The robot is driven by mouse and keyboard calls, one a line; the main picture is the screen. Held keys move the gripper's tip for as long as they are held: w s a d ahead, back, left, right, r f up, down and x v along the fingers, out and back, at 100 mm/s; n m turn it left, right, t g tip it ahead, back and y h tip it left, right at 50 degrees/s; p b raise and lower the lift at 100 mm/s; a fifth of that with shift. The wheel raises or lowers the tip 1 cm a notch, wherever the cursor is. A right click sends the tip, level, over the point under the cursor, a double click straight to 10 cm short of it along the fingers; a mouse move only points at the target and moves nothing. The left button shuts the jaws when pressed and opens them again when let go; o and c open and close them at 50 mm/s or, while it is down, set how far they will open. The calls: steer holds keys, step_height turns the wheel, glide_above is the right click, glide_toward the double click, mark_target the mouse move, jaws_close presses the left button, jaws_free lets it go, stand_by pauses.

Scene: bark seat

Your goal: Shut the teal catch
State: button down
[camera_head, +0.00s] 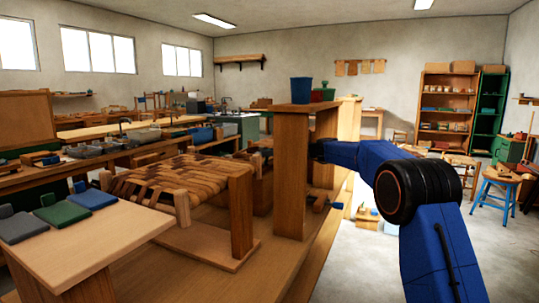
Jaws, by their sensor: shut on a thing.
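I cannot make out a teal catch in this view. My blue arm comes up from the lower right, bends at a black joint, and reaches left to the tall wooden stand (291,175). The arm's far end goes in behind the stand's front post, so my gripper and whatever it touches are hidden. A small dark blue piece (336,205) sticks out low on the right side of the stand, below my arm; I cannot tell what it is.
A blue pot (301,90) stands on top of the stand. A woven seat frame (165,185) is left of it. Grey (22,227), green (62,213) and blue (92,199) blocks lie on a near-left table (110,235). Open floor (365,265) lies right of the bench.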

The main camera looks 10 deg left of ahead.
steer(key=shift+w+a+r+g+h, duration=0.15)
steer(key=shift+a+g+h, duration=0.15)
steer(key=shift+h, duration=0.4)
steer(key=shift+w+a+f+g+h, duration=0.1)
steer(key=shift+a+g+h, duration=0.1)
steer(key=shift+a+h, duration=0.35)
steer(key=shift+h, duration=0.65)
steer(key=c, duration=1.5)
jaws_free()
